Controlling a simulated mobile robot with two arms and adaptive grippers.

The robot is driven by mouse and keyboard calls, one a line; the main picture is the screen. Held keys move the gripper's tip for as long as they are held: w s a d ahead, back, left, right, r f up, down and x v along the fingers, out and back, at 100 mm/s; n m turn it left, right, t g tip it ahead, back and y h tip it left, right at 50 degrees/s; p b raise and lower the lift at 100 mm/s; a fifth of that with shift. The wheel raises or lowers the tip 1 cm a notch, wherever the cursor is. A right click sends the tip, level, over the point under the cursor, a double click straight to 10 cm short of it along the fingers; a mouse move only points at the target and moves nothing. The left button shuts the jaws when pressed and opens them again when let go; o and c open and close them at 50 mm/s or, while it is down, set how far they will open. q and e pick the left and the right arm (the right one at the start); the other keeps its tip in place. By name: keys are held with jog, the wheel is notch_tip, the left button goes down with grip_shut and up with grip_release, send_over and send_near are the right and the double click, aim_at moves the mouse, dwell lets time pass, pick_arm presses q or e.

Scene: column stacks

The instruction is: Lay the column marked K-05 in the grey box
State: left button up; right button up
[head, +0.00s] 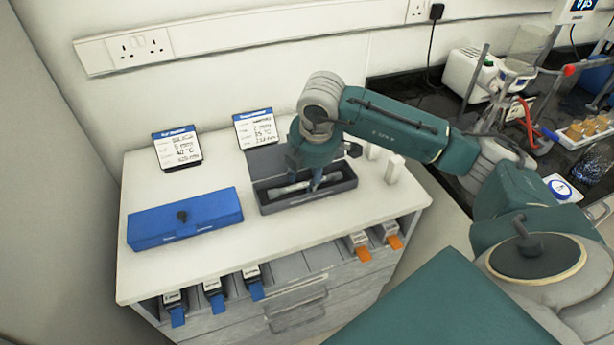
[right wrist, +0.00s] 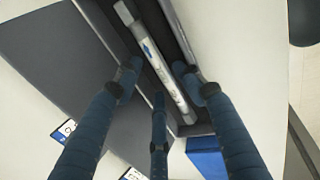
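The grey box (head: 347,185) stands open on the white cabinet top, its lid (head: 266,158) tipped back behind it. A silver column (head: 288,189) lies lengthwise in the box. In the right wrist view the column (right wrist: 152,55) shows a pale label with a blue mark; I cannot read K-05 on it. My right gripper (head: 316,183) points down into the box. In the right wrist view its blue fingers (right wrist: 160,78) are spread on both sides of the column, with gaps visible. My left gripper is not in view.
A closed blue box (head: 185,220) stands left of the grey one. Two label cards (head: 177,148) (head: 256,128) stand behind. Small white blocks (head: 394,170) stand at right. Slots along the cabinet front hold blue-tabbed (head: 214,293) and orange-tabbed (head: 358,244) columns. Lab equipment fills the right bench.

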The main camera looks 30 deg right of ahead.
jog(key=v, duration=1.2)
